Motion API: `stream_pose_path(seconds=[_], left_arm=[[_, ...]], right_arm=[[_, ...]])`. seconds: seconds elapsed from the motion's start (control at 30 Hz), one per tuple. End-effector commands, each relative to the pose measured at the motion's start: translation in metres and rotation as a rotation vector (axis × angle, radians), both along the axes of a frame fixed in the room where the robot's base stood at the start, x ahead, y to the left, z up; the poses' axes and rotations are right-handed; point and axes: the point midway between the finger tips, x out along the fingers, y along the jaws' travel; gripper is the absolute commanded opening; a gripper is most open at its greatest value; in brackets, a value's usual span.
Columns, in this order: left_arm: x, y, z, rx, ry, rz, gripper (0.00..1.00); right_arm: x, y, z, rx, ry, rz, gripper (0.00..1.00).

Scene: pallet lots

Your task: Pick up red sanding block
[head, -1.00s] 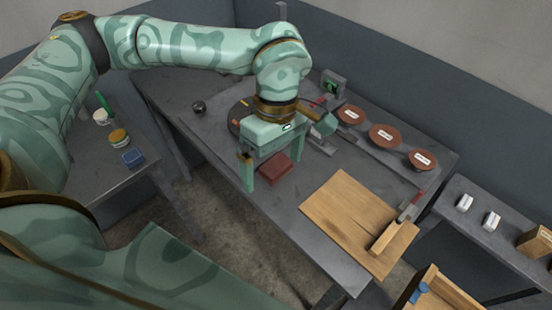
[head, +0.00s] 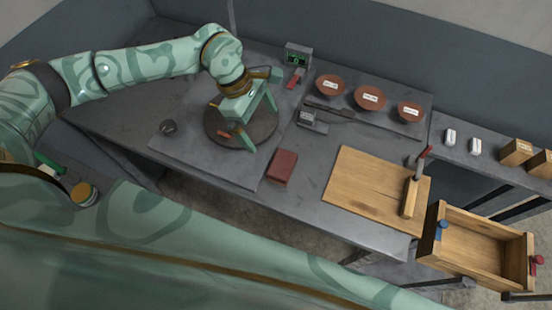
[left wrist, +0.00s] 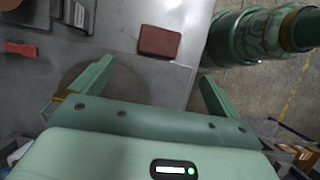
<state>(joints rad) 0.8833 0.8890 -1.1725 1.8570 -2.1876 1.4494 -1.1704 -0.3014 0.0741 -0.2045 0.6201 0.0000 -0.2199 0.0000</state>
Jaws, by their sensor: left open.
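The red sanding block (head: 282,166) lies flat on the grey bench near its front edge, left of the wooden board. It also shows in the left wrist view (left wrist: 159,41), beyond the fingertips and roughly centred between them. My left gripper (head: 260,125) is open and empty. In the head view it is over the dark round turntable (head: 212,128), behind and left of the block, and apart from it. My right gripper is not in view.
A wooden board (head: 365,188) with a handled tool lies to the right, and an open wooden crate (head: 478,240) stands beyond it. Three brown discs (head: 370,97) line the back. A dark knob (head: 168,127) sits at left. Bare bench surrounds the block.

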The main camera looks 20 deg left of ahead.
Motion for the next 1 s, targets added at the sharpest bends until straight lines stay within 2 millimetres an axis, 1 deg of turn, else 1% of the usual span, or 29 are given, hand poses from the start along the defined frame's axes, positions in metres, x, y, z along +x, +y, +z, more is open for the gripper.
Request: stream_pose_path(seconds=[0.07,0.2,0.3,0.4,0.5,0.63,0.7,0.9,1.0], left_arm=[[-0.001,-0.005,-0.011,-0.002,0.000,-0.002,1.00],[-0.001,-0.019,-0.043,-0.003,0.003,-0.001,1.00],[-0.002,-0.029,-0.066,-0.003,0.003,-0.001,1.00],[-0.001,-0.036,-0.084,-0.002,0.001,-0.001,1.00],[-0.001,-0.041,-0.095,-0.003,-0.001,-0.002,1.00],[-0.001,-0.044,-0.103,-0.001,-0.001,-0.002,1.00],[-0.002,-0.048,-0.112,-0.002,0.002,-0.002,1.00],[-0.001,-0.060,-0.141,-0.003,0.001,-0.001,1.00],[-0.001,-0.063,-0.147,-0.002,0.000,-0.001,1.00]], right_arm=[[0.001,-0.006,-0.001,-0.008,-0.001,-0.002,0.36],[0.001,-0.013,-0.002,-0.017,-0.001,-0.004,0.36],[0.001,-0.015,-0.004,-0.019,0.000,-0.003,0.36],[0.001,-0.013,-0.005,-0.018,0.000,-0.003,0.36],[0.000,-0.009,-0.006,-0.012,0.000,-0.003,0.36],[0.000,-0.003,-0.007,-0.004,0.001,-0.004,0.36],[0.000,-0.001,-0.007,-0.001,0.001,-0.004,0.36],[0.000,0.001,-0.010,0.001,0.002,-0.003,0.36],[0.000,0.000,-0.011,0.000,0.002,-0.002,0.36]])
